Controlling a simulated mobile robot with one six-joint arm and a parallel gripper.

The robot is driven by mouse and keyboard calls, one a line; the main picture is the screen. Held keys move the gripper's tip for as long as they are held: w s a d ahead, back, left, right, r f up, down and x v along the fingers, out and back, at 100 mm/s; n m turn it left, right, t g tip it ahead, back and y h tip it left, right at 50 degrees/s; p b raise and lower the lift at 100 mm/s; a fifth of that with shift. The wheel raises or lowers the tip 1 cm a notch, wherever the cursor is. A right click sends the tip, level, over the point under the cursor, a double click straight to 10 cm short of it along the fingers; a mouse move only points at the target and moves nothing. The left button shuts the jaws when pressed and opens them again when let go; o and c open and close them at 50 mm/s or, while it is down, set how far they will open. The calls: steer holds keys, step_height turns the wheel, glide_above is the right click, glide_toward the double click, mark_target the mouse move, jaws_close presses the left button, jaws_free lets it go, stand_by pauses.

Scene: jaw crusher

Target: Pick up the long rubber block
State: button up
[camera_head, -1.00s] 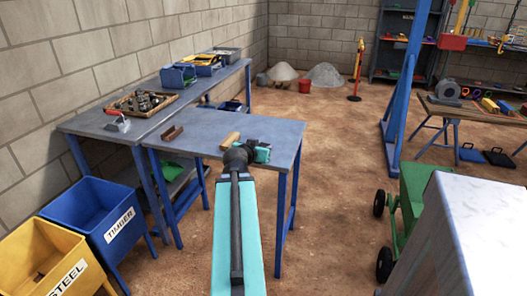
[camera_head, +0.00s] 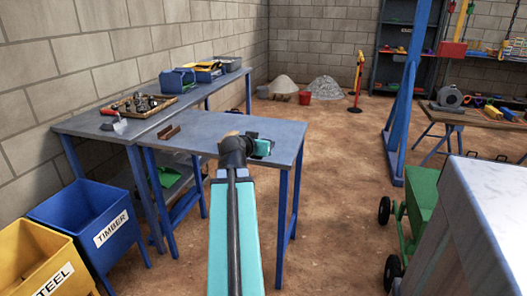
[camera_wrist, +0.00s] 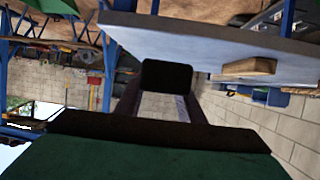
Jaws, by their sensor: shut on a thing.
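A dark, nearly black block (camera_wrist: 166,77), which looks like the rubber block, is held between the fingertips of my gripper (camera_wrist: 160,95) in the wrist view. It shows nearly end-on, so its length cannot be told. It appears clear of the grey-blue table (camera_wrist: 215,42), though the exact gap cannot be told. In the head view my arm reaches over the right part of the table (camera_head: 195,130).
A wooden block (camera_wrist: 248,68) lies on the table in the wrist view. A brown angled piece (camera_head: 168,131) lies on its left part. A blue timber bin (camera_head: 90,213) and a yellow steel bin (camera_head: 32,240) stand at lower left. A green cart (camera_head: 424,200) stands at right.

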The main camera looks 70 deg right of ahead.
steer(key=shift+s+a+f+b, duration=0.2)
steer(key=shift+a+b, duration=0.3)
steer(key=shift+b, duration=2.5)
steer(key=shift+a+r+b, duration=0.2)
steer(key=shift+a+b, duration=0.4)
steer(key=shift+b, duration=1.1)
steer(key=w+a+f+n+t+y, duration=0.1)
steer(key=w+a+f+n+t, duration=0.15)
steer(key=w+a, duration=0.75)
steer(key=w+a+f+n+t+y, duration=0.1)
steer(key=w+a+f+n+t, duration=0.15)
steer(key=w+a, duration=0.75)
steer(key=w+a+f+n+t+y, duration=0.1)
steer(key=w+a+f+n+t, duration=0.2)
steer(key=w, duration=1.3)
steer(key=w+a+f+n+t+y, duration=0.25)
steer(key=w+a, duration=0.35)
steer(key=a, duration=0.8)
steer(key=w+a+f+n+t+y, duration=0.15)
steer(key=w+a+n+y, duration=0.35)
steer(key=a, duration=1)
steer(key=w+a+f+n+t+y, duration=0.2)
steer(key=w+a, duration=0.4)
steer(key=a, duration=0.8)
step_height(320, 180, up, 28)
steer(key=y+p, duration=0.1)
steer(key=p, duration=2.5)
steer(key=shift+w+a+n, duration=0.35)
steer(key=shift+w+a, duration=0.05)
steer(key=shift+w, duration=0.05)
